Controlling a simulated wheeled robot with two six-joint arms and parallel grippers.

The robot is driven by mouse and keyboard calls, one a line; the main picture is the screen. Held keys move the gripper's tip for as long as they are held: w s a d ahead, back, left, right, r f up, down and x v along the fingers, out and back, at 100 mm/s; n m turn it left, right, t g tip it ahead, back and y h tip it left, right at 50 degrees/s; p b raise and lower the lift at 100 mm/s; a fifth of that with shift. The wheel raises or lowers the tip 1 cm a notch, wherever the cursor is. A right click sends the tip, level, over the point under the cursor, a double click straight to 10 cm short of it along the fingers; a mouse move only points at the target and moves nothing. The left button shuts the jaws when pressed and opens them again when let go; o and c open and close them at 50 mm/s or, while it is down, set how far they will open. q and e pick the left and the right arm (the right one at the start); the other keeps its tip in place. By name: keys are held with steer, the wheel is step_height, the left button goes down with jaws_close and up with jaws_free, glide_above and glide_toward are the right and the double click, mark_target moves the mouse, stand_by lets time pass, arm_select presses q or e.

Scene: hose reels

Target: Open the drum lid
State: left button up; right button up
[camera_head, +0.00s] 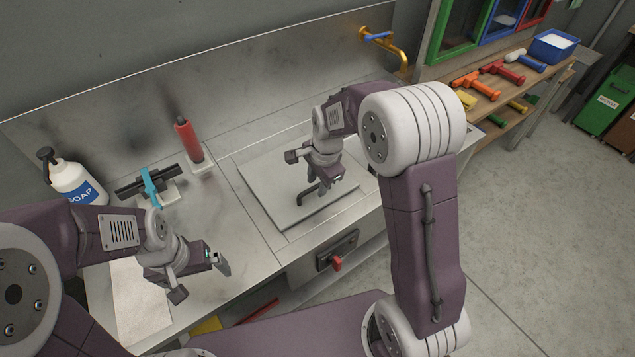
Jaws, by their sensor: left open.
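The drum lid (262,183) is a flat, light metal square panel set in the steel counter, and it looks closed. A dark bar handle (303,199) stands on it near its front side. My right gripper (319,190) points down over the lid, with its fingers at the right end of the handle. The fingers overlap the handle in this view, so I cannot tell whether they grip it. My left gripper (218,264) is open and empty above the counter to the left, well apart from the lid.
A panel with a red knob (337,263) is on the counter front. A yellow tap (397,52) is behind.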

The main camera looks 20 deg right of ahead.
steer(key=shift+w+a, duration=0.15)
steer(key=shift+c, duration=0.8)
jaws_close()
stand_by(0.4)
